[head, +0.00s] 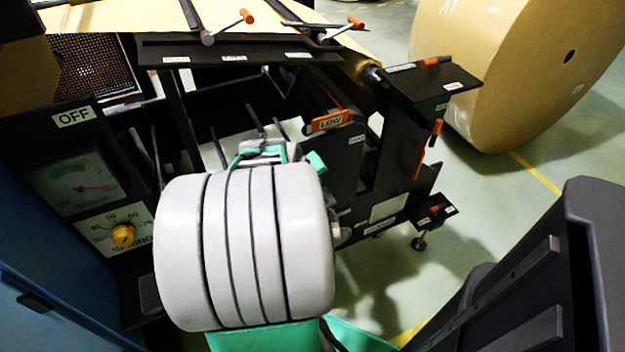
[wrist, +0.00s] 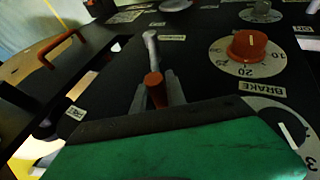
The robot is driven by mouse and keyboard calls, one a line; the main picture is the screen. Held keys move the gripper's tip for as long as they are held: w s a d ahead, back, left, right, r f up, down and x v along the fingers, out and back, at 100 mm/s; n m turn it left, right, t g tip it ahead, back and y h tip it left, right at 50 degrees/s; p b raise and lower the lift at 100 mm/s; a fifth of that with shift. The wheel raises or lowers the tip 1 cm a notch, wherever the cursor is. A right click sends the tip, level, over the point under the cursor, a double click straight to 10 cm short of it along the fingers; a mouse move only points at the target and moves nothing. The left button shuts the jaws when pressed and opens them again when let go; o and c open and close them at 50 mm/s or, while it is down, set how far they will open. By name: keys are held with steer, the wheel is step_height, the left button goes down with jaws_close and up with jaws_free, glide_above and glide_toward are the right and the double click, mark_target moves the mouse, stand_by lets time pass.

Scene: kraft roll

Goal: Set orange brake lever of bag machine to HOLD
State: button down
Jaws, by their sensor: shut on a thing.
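In the wrist view a lever with a pale shaft and an orange grip (wrist: 154,88) stands on the black panel. My gripper (wrist: 158,93) has its grey fingers on both sides of the orange grip and is shut on it. The green gripper body fills the lower part of this view and hides some of the panel. A BRAKE label (wrist: 262,87) is to the right of the lever. Small labels lie near the lever, too blurred to read surely. In the head view my arm covers the fingertips and the held lever.
An orange knob (wrist: 250,46) on a numbered dial is right of the lever. An orange bar handle (wrist: 58,40) is at the left. In the head view, other orange-tipped levers (head: 245,17) stand on the machine. A large kraft roll (head: 520,60) stands at right on open floor.

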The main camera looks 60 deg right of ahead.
steer(key=shift+s+a+f, duration=0.2)
steer(key=shift+s+f, duration=0.05)
steer(key=shift+f, duration=0.05)
steer(key=c, duration=1.6)
jaws_free()
steer(key=o, duration=0.3)
steer(key=shift+w+d+r, duration=0.15)
steer(key=shift+r, duration=0.1)
steer(key=p+v, duration=0.2)
steer(key=v, duration=0.5)
steer(key=shift+a+r, duration=0.3)
